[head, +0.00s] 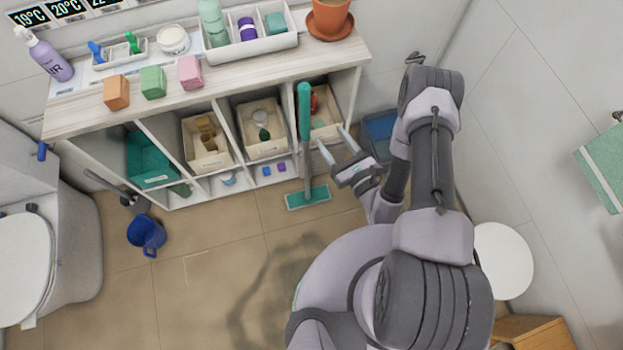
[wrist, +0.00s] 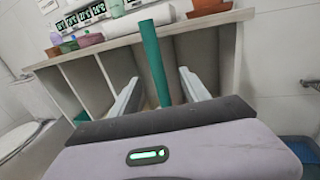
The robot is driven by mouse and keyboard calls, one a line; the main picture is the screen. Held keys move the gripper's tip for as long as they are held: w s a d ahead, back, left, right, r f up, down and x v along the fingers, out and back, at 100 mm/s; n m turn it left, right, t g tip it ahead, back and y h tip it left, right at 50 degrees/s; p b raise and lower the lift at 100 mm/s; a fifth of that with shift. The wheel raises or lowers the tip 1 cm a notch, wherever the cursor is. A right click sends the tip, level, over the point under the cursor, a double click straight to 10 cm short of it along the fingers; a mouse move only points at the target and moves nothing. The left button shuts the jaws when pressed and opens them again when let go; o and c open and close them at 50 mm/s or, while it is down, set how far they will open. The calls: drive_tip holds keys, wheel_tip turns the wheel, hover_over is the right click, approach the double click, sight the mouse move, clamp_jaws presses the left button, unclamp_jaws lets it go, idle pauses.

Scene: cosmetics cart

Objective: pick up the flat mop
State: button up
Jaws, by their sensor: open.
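The flat mop (head: 306,145) stands upright in front of the shelf unit. It has a green upper handle, a grey lower pole and a flat green head (head: 307,198) on the floor. My gripper (head: 333,140) is open, just right of the pole in the head view, with its fingers pointing toward the shelf. In the wrist view the green handle (wrist: 154,65) rises between the two spread fingers of my gripper (wrist: 158,88). It is near the middle of the gap, and I cannot tell how deep it is between them. The mop head is hidden there.
The shelf unit (head: 85,127) holds bins in its compartments and bottles, blocks and a plant pot on top. A blue bin (head: 380,137) stands right of it. A blue watering can or jug (head: 147,234) and a toilet (head: 25,250) are left. The middle floor is clear.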

drive_tip(key=a+b+x, duration=0.1)
drive_tip(key=b+x, duration=0.3)
drive_tip(key=x, duration=1.2)
drive_tip(key=shift+s+r, duration=0.2)
drive_tip(key=shift+s, duration=0.05)
clamp_jaws()
